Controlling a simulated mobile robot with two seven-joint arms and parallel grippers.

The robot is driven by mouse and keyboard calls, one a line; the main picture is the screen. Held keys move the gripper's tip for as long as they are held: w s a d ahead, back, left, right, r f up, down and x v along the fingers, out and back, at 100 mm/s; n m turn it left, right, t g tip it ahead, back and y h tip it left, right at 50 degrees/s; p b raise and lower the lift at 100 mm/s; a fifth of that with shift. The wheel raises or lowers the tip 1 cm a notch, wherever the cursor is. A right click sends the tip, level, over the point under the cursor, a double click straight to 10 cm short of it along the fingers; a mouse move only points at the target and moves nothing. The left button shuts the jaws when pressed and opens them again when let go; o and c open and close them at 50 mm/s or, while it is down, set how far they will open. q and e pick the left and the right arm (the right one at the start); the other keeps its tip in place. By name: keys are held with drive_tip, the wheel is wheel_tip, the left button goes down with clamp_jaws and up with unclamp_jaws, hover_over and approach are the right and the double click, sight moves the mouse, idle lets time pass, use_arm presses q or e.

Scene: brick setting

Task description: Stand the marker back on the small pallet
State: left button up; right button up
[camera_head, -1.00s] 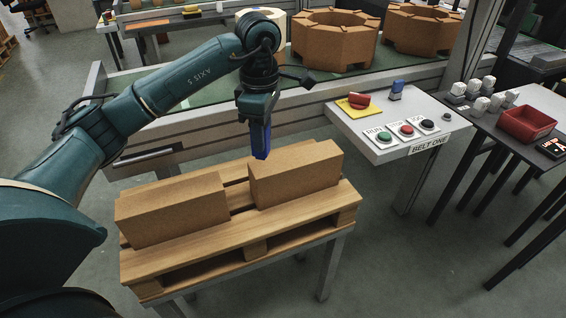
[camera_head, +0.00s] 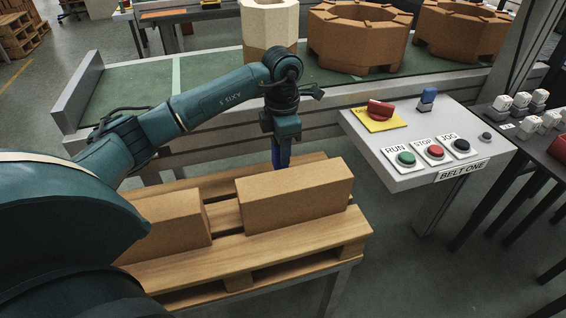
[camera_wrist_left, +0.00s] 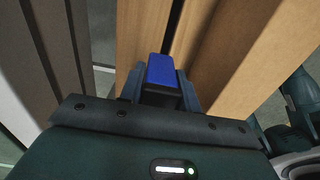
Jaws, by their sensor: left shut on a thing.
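My left gripper (camera_head: 282,143) points down over the back part of the small wooden pallet (camera_head: 225,250), behind the right-hand brick. It is shut on the blue marker (camera_head: 282,158), which hangs upright below it. The marker's lower end meets the brick's top edge in the head view, so I cannot tell whether it touches the pallet. In the left wrist view, the blue marker (camera_wrist_left: 160,70) sits between the fingers, above a wooden slat and close to a brick's side. My right gripper is not in view.
Two tan bricks lie on the pallet, one right (camera_head: 296,196) and one left (camera_head: 172,222). A belt with octagonal blocks (camera_head: 358,38) runs behind. A control panel (camera_head: 430,178) with buttons, a red knob and a blue-handled item stands to the right.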

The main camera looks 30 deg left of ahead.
use_arm(q)
drive_tip(key=shift+f, duration=1.95)
drive_tip(key=shift+f+b, duration=0.1)
drive_tip(key=shift+b, duration=0.2)
drive_tip(key=o, duration=0.8)
